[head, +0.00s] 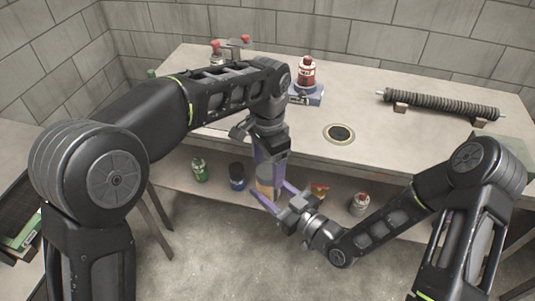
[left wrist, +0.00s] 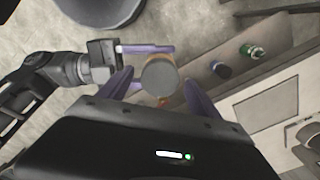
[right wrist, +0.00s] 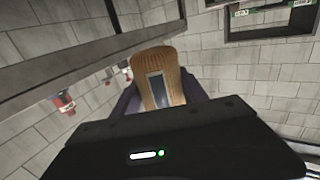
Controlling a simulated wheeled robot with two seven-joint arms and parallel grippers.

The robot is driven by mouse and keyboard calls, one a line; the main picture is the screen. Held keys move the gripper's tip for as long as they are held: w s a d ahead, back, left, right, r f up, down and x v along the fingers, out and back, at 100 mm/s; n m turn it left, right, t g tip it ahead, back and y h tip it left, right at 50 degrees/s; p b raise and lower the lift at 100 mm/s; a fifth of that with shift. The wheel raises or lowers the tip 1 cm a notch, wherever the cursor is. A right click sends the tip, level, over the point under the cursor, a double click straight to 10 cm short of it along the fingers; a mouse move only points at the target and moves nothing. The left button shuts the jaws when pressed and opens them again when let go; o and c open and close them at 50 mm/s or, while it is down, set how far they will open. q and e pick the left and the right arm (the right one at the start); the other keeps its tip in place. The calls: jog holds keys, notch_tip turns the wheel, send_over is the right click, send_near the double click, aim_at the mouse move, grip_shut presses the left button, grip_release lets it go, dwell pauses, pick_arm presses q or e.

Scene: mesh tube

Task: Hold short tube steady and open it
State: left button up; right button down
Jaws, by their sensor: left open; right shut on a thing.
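The short tube (head: 266,184) is upright in front of the table, tan and ribbed, with a grey window on its side in the right wrist view (right wrist: 160,72). Its round grey top (left wrist: 159,77) faces my left wrist camera. My right gripper (head: 270,190) is shut on the tube from the side, with a purple finger on each side of it. My left gripper (head: 270,160) points down from above, open, its purple fingers to either side of the tube's top. Gaps between these fingers and the top show in the left wrist view. The tube's lower end is partly hidden.
The table (head: 400,150) holds a red bottle (head: 307,74) on a blue box, a round disc (head: 339,133) and a long ribbed tube (head: 440,103) on blocks. A lower shelf carries a green can (head: 200,170), a dark blue can (head: 237,176) and a grey-red canister (head: 359,203).

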pick_arm(q)
jog(key=shift+f, duration=0.5)
jog(key=c, duration=1.5)
jog(key=shift+n, duration=1.3)
jog(key=shift+r, duration=0.25)
jog(key=shift+r, duration=0.9)
jog(key=shift+r, duration=2)
